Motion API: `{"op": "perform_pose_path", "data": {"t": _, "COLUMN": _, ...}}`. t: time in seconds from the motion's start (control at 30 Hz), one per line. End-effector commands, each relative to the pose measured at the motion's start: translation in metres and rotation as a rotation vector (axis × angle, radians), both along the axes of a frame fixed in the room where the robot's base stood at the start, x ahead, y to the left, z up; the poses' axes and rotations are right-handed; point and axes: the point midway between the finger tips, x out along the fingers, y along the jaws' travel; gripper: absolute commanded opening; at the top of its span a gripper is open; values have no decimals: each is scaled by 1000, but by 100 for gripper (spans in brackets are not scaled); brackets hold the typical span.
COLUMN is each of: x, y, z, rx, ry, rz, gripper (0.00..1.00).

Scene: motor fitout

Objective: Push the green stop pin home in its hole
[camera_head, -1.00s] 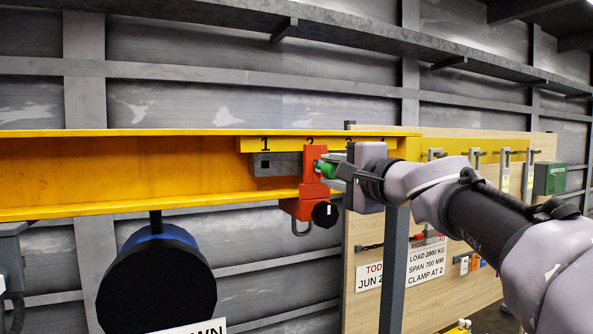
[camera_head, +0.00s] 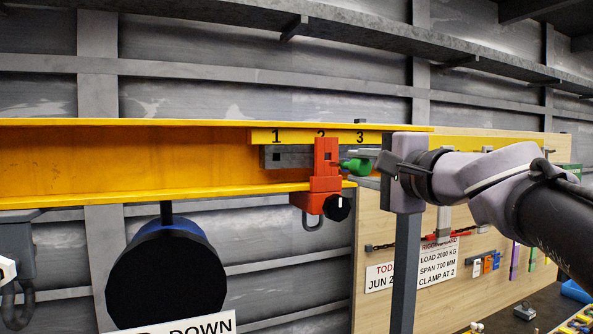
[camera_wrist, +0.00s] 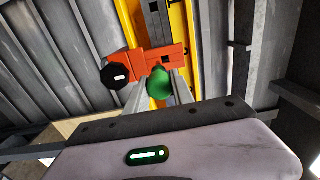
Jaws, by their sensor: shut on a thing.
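The green stop pin (camera_head: 357,165) lies level just right of the orange clamp (camera_head: 326,160) in the head view. In the wrist view the pin's rounded green head (camera_wrist: 160,83) shows in front of the clamp (camera_wrist: 148,61). My gripper (camera_head: 366,167) is shut on the pin, with one finger on each side of it; the fingers also flank it in the wrist view (camera_wrist: 159,92). A thin pin end points at the clamp's right side. The hole and how deep the pin sits in it cannot be made out.
The clamp hangs on the yellow beam (camera_head: 120,160) under the mark 2, with a black knob (camera_head: 337,207) below. A dark round drum (camera_head: 165,285) hangs at the left. A wooden board (camera_head: 375,230) with a sign stands behind my gripper.

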Motion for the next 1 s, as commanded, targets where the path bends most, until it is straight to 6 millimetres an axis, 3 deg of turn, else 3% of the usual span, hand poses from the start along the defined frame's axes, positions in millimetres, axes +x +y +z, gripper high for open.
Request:
{"op": "perform_pose_path", "data": {"t": 0.53, "x": -35, "y": -12, "z": 0, "rx": -1, "ry": -3, "rz": -2, "gripper": 0}}
{"op": "perform_pose_path", "data": {"t": 1.0, "x": -37, "y": -12, "z": 1, "rx": 0, "ry": -2, "rz": 0, "gripper": 0}}
